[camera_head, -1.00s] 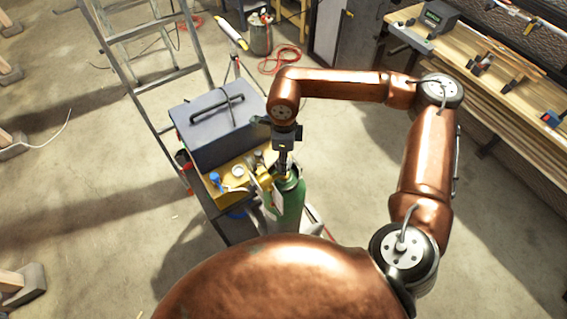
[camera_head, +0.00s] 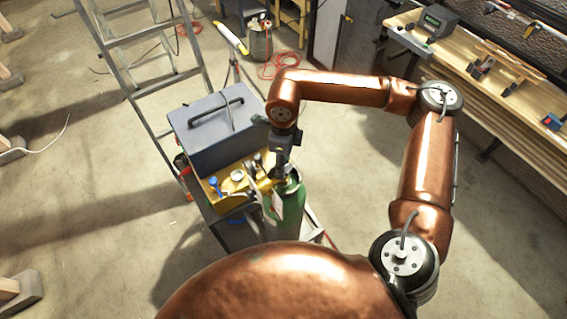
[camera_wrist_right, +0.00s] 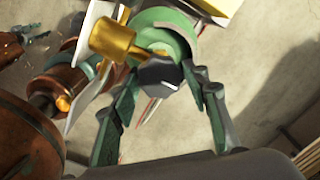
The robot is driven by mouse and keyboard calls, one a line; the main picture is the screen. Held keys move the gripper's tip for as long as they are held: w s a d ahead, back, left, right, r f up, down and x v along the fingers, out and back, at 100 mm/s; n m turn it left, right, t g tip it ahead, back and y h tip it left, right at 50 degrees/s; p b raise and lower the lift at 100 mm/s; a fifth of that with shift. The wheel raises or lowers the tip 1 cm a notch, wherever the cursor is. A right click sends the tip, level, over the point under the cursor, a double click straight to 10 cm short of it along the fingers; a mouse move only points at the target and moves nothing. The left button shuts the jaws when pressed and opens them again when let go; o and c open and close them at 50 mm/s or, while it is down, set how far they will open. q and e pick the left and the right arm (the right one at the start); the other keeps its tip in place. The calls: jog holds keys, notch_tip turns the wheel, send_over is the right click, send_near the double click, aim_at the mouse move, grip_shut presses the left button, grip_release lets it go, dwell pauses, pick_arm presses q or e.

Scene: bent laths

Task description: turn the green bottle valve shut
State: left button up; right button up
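The green bottle (camera_head: 285,216) stands upright at the middle of the head view, beside the yellow tray. In the right wrist view its rounded green top (camera_wrist_right: 165,42) shows with a brass valve body (camera_wrist_right: 112,40) and a dark faceted knob (camera_wrist_right: 160,75). My right gripper (camera_head: 279,178) is above the bottle's top. In the wrist view the fingers of my right gripper (camera_wrist_right: 160,82) stand apart on either side of the knob, with the tips close to its edges. Contact is not clear. My left gripper is not in view.
A grey toolbox (camera_head: 208,130) and a yellow tray (camera_head: 225,196) with small items sit just left of the bottle. A ladder (camera_head: 150,85) stands behind them. A workbench (camera_head: 480,72) runs along the right. Floor to the right of the bottle is clear.

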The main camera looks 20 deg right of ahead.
jog(key=o, duration=0.3)
notch_tip(320, 180, up, 12)
dwell(0.6)
jog(key=shift+s, duration=0.1)
dwell(0.4)
